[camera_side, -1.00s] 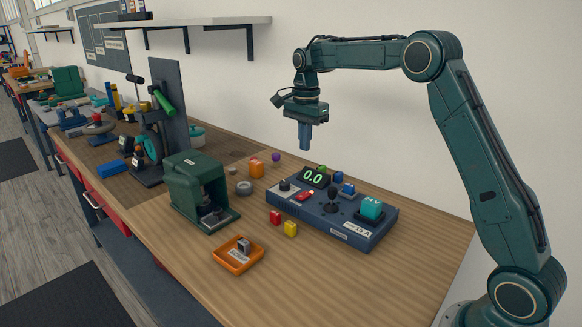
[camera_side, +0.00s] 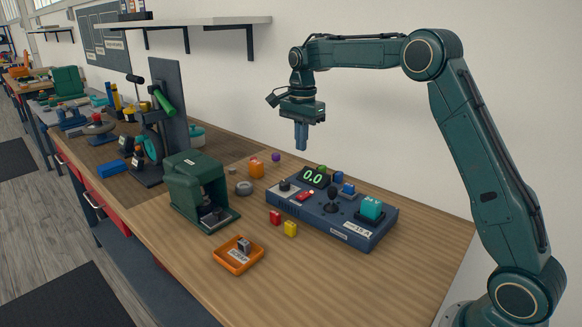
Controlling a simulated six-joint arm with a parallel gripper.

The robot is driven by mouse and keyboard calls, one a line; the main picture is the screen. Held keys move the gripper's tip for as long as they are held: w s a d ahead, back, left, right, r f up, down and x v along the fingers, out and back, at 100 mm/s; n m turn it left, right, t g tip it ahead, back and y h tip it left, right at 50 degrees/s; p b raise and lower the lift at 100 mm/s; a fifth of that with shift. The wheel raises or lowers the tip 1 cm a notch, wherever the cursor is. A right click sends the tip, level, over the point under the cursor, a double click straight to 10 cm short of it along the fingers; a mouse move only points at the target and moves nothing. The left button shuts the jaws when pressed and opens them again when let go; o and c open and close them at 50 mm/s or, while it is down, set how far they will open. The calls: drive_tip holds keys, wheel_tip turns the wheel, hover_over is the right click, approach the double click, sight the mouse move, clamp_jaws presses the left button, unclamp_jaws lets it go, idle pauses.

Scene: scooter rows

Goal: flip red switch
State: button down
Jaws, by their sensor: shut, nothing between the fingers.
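The red switch (camera_side: 305,196) sits on the top face of the blue control box (camera_side: 335,222), in front of the green "0.0" display (camera_side: 313,177). A black joystick (camera_side: 333,198) stands to its right and a dark knob (camera_side: 284,186) to its left. My gripper (camera_side: 301,148) points down above the back left of the box, well clear of it. Its fingers are shut and empty. The switch is too small to tell which way it is tipped.
A teal block (camera_side: 371,208) sits on the box's right end. A green housing (camera_side: 197,190) and orange tray (camera_side: 238,256) stand left. The front right tabletop is clear.

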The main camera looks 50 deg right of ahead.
sight(301, 196)
wheel_tip(301, 196, down, 14)
idle(0.8)
drive_tip(key=shift+a+f, duration=0.15)
drive_tip(key=shift+f, duration=0.1)
idle(0.4)
drive_tip(key=shift+d+r, duration=0.3)
drive_tip(key=shift+d, duration=0.55)
drive_tip(key=shift+r, duration=0.15)
wheel_tip(301, 196, up, 14)
idle(0.7)
